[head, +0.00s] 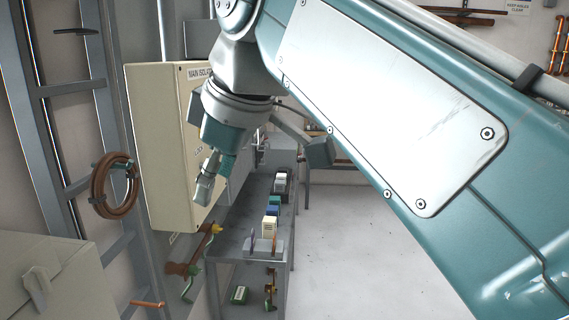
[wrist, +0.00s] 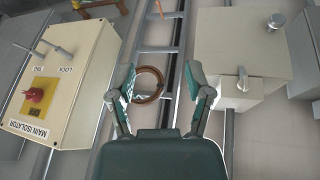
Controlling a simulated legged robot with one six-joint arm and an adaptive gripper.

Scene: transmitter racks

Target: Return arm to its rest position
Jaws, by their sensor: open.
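My arm crosses the head view from the lower right to the top centre, its teal upper link close to the camera. The wrist hangs at the top centre, and my gripper (head: 205,188) points down in front of the beige main isolator box (head: 158,150). In the wrist view my gripper (wrist: 160,90) shows two teal fingers spread well apart with nothing between them. The isolator box (wrist: 85,75) is left of the fingers there, with a red knob (wrist: 34,95) on a yellow plate. The fingers look clear of it.
A copper coil (head: 113,185) hangs on the wall ladder (head: 60,130). A grey box with a handle (head: 45,275) is at the lower left. A bench (head: 240,238) holds several small blocks below the arm. The floor (head: 345,250) right of the bench is clear.

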